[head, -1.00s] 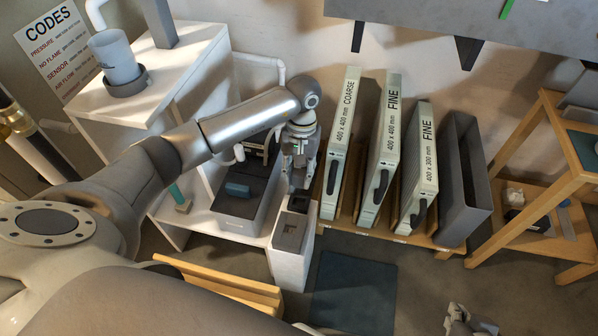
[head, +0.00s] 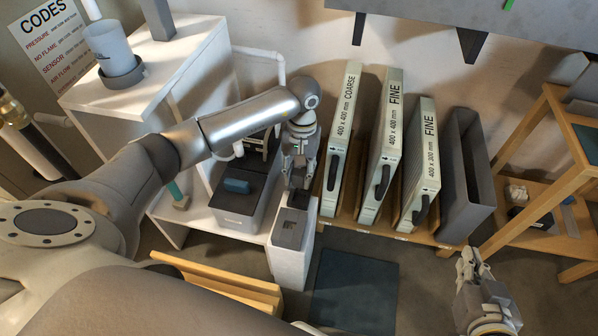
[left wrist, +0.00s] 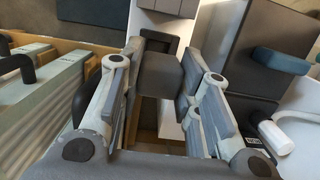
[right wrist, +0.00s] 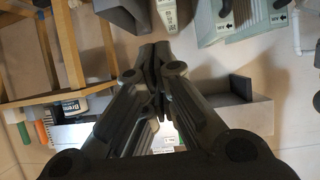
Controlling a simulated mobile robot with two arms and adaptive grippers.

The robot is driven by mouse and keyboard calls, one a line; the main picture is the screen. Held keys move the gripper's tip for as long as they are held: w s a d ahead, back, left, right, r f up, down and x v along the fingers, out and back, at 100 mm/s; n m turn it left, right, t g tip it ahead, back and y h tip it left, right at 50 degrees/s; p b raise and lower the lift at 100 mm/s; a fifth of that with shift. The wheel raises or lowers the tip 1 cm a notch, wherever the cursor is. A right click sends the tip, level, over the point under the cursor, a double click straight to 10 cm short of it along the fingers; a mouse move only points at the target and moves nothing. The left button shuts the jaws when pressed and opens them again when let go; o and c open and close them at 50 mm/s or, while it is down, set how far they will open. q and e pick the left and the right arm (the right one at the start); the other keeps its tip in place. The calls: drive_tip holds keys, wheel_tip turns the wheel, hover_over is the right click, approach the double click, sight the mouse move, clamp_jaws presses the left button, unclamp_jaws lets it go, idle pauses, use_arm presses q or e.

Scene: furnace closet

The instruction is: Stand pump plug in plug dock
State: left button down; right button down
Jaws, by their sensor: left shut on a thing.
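My left gripper (head: 299,172) is over the back end of a narrow white stand (head: 290,264). It is shut on a dark grey block, the pump plug (left wrist: 160,78), which sits between its fingertips in the left wrist view.
A grey pump box (head: 240,205) with a blue part stands left of the stand. Upright filters (head: 386,150) and a grey empty frame (head: 466,175) stand to the right. A dark mat (head: 354,290) lies on the floor. A wooden shelf (head: 530,225) is at far right.

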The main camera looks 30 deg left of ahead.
sight(299, 184)
use_arm(q)
drive_tip(key=shift+f+b, duration=0.35)
drive_tip(key=shift+f, duration=0.1)
drive_tip(key=shift+f+b, duration=0.8)
drive_tip(key=shift+f, duration=0.05)
drive_tip(key=shift+f+b, duration=1)
drive_tip(key=shift+f, duration=0.05)
use_arm(e)
wheel_tip(299, 184, up, 19)
drive_tip(key=a+t+y, duration=0.2)
drive_tip(key=t+y, duration=0.2)
drive_tip(key=t, duration=0.8)
drive_tip(key=shift+s+a+r+n, duration=0.15)
drive_tip(key=shift+s+a+n, duration=0.05)
drive_tip(key=shift+a+n, duration=0.1)
use_arm(q)
drive_tip(key=shift+f, duration=0.1)
use_arm(e)
drive_tip(key=shift+s+r, duration=0.15)
drive_tip(key=shift+s, duration=0.05)
